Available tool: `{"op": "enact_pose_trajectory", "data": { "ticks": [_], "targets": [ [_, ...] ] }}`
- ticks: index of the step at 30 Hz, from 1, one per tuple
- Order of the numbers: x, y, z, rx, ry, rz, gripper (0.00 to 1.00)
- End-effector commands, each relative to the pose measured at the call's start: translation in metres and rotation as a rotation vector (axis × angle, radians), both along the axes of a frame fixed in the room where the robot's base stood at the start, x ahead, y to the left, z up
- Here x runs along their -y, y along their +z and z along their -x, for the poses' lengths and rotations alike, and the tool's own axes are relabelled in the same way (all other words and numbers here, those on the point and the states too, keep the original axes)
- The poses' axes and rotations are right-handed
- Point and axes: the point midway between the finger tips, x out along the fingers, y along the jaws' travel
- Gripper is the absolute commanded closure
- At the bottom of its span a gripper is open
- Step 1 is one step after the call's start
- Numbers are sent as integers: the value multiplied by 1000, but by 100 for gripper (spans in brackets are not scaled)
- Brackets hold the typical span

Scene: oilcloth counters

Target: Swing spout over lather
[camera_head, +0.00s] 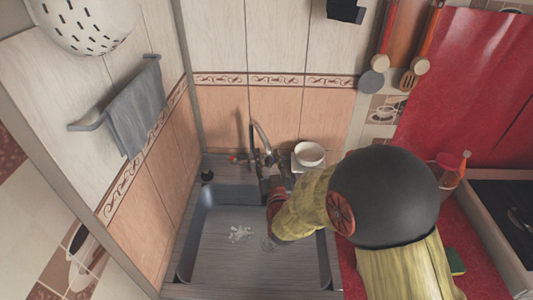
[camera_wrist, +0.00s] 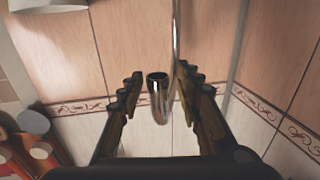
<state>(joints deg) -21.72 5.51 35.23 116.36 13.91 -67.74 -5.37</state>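The metal tap with its curved spout (camera_head: 262,139) stands at the back of the sink (camera_head: 210,262). White lather (camera_head: 240,233) lies on the sink floor, left of the drain. My gripper (camera_head: 273,188) is at the back right of the basin, close to the tap; my arm hides part of this area. In the wrist view, the spout's shiny open end (camera_wrist: 158,95) shows between the two fingers of my gripper (camera_wrist: 158,88). The fingers are apart, with visible gaps on both sides of the spout. I cannot tell how deep the spout sits between them.
A white bowl (camera_head: 309,155) stands right of the tap, near my arm. A small dark object (camera_head: 207,176) is at the sink's back left corner. A towel (camera_head: 140,105) hangs on the left wall. Utensils (camera_head: 382,45) hang at the back right. The left of the basin is free.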

Motion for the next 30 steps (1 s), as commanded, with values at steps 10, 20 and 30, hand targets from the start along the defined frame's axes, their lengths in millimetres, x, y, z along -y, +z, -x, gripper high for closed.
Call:
{"op": "enact_pose_trajectory", "data": {
  "ticks": [10, 20, 30],
  "targets": [
    [-5, 0, -30, 0, 0, 0, 65],
    [-5, 0, -30, 0, 0, 0, 70],
    [-5, 0, -30, -1, 0, 0, 90]
  ]
}}
